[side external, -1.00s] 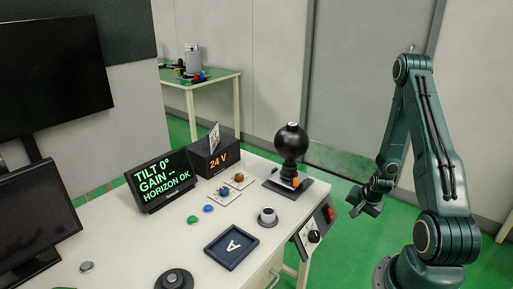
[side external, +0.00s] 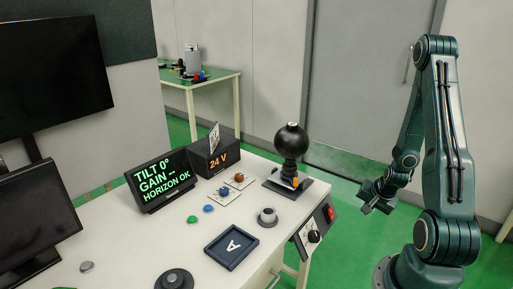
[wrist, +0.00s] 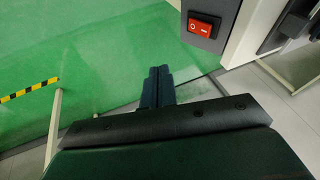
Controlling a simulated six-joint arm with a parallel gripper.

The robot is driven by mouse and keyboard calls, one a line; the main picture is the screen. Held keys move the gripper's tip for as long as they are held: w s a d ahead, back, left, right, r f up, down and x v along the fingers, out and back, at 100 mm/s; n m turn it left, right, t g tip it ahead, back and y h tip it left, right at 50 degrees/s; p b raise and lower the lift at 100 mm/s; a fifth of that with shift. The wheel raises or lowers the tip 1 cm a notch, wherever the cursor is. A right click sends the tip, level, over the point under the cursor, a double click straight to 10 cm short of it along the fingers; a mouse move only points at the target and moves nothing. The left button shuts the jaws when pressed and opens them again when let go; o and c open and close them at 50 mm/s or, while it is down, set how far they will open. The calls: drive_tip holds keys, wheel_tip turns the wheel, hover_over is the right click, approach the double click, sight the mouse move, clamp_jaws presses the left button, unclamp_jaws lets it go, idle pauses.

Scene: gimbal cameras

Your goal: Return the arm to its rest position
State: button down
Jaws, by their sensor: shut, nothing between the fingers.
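My gripper (side external: 376,204) hangs over the green floor to the right of the white table (side external: 130,237), clear of it and pointing down and to the left. In the wrist view its two fingers (wrist: 158,85) lie together, shut, with nothing between them. My arm is folded upright at the right of the side view.
A black ball camera (side external: 291,141) stands on a dark plate near the table's right edge. A box with a red switch (side external: 330,213) is on the table's side, and the red switch also shows in the wrist view (wrist: 200,27). The floor (wrist: 60,60) below my gripper is clear.

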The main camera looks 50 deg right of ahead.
drive_tip(key=w+a+r+n+y, duration=0.1)
drive_tip(key=w+a+r+n, duration=0.25)
drive_tip(key=r, duration=0.25)
drive_tip(key=w+a+r+n+t, duration=0.1)
drive_tip(key=w+a+r+n, duration=0.15)
drive_tip(key=a+r, duration=0.3)
drive_tip(key=w+a+r+n+y, duration=0.1)
drive_tip(key=w+a+r+n, duration=0.25)
drive_tip(key=r, duration=0.25)
drive_tip(key=s+a+r+n+y, duration=0.1)
drive_tip(key=s+a+r+n, duration=0.3)
drive_tip(key=a+r, duration=0.3)
drive_tip(key=s+a+r+n+t, duration=0.1)
drive_tip(key=s+a+r+n, duration=0.3)
drive_tip(key=a, duration=0.5)
wheel_tip(320, 180, up, 3)
drive_tip(key=shift+s+a+r+y, duration=0.1)
drive_tip(key=shift+s+a+y, duration=0.25)
drive_tip(key=shift+s, duration=0.7)
drive_tip(key=shift+d, duration=0.1)
